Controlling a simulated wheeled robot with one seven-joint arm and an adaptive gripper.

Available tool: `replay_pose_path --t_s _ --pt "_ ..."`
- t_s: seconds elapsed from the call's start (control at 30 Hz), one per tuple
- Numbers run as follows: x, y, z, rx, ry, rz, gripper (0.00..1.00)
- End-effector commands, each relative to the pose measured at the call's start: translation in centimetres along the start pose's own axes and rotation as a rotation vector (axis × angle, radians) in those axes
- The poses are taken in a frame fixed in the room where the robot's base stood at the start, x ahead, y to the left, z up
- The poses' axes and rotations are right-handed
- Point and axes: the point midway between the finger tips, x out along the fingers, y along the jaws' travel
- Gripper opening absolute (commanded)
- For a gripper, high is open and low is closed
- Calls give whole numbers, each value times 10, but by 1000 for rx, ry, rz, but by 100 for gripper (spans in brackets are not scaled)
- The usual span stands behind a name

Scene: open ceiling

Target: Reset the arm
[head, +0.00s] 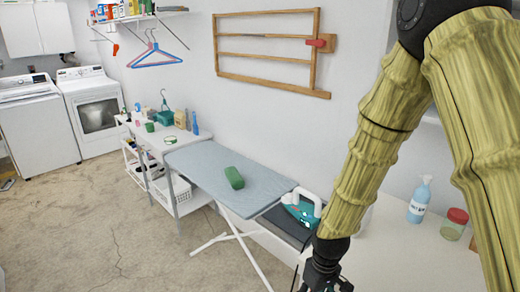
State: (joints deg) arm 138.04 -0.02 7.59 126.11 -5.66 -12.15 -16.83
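My arm comes down from the upper right in the head view, in yellow-green ribbed links. My gripper (325,284) is black and sits at the bottom edge of the view, partly cut off. Its fingers cannot be seen clearly, so I cannot tell whether it is open or shut or holds anything. It is in front of the near end of the ironing board, close to the pale counter.
An ironing board (205,160) carries a green block (234,178) and a teal and white iron (302,209). A blue bottle (419,202) and red-lidded jar (454,224) stand on the counter (400,262) at right. The floor (95,215) at left is mostly clear.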

Motion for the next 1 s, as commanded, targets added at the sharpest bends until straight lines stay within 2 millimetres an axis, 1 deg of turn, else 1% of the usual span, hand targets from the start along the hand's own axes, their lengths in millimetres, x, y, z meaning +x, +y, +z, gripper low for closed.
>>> replay_pose_path --t_s 0.03,0.2,0.3,0.37,0.5,0.57,0.7,0.8,0.9,1.0 --pt "19 -2 14 25 -5 -8 51" --pt "78 -4 47 119 -6 -20 51" --pt "109 -7 70 173 -5 -22 51" --pt "126 -9 85 205 -6 -21 51" --pt "160 -15 125 282 -6 -15 51" --pt "172 -18 142 312 -7 -10 51" --pt "198 -26 185 383 -9 5 51" --pt "213 -31 216 431 -11 19 51" --pt "222 -36 243 471 -12 34 51" --pt "228 -39 263 501 -11 47 51"
